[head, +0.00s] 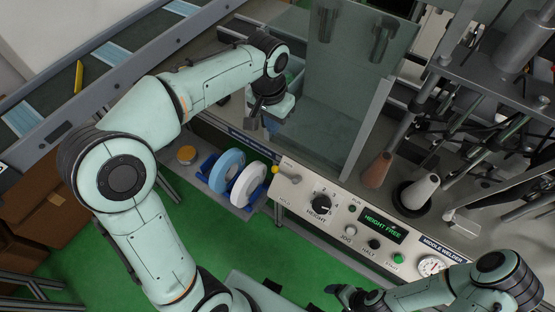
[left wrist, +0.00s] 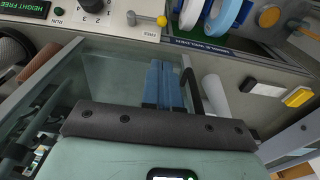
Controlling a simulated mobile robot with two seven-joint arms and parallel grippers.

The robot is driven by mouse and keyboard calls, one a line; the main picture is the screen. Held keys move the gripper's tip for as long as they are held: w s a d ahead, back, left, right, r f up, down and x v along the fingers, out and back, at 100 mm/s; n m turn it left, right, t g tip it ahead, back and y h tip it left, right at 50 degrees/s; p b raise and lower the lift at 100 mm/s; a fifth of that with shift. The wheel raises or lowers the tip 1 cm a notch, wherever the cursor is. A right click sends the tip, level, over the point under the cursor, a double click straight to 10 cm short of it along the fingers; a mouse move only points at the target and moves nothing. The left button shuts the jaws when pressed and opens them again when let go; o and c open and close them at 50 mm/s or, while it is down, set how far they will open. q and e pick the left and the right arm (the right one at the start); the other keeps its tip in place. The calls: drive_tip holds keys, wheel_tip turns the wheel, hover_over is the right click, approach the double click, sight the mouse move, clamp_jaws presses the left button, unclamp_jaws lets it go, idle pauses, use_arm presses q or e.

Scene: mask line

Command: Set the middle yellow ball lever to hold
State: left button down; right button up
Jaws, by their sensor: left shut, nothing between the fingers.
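The yellow ball lever (head: 276,169) sticks out from the left end of the cream control panel (head: 330,222). Its ball also shows in the left wrist view (left wrist: 162,20), beside a small label. The panel display (head: 382,225) reads HEIGHT FREE. My left gripper (head: 269,128) is shut and empty, above and slightly left of the lever in the head view, apart from it. Its blue fingers lie together in the left wrist view (left wrist: 164,64). My right gripper (head: 345,292) is low in the head view, away from the lever; its finger opening is unclear.
A clear guard (head: 350,95) stands right of my left gripper. A height knob (head: 321,203), several buttons and a gauge (head: 431,265) share the panel. Blue and white rolls (head: 227,170) sit left of the lever. A conveyor (head: 100,60) runs at upper left.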

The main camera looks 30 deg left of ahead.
sight(278, 167)
use_arm(q)
drive_tip(key=f, duration=0.6)
drive_tip(key=w+f+b, duration=0.1)
drive_tip(key=f, duration=0.6)
drive_tip(key=f+b, duration=0.1)
drive_tip(key=f, duration=0.6)
drive_tip(key=shift+w+d, duration=0.1)
drive_tip(key=shift+w, duration=0.2)
use_arm(e)
drive_tip(key=shift+s+f, duration=0.45)
drive_tip(key=shift+f, duration=0.15)
drive_tip(key=shift+s+f, duration=0.4)
drive_tip(key=shift+f, duration=0.2)
drive_tip(key=shift+w+a+r, duration=0.1)
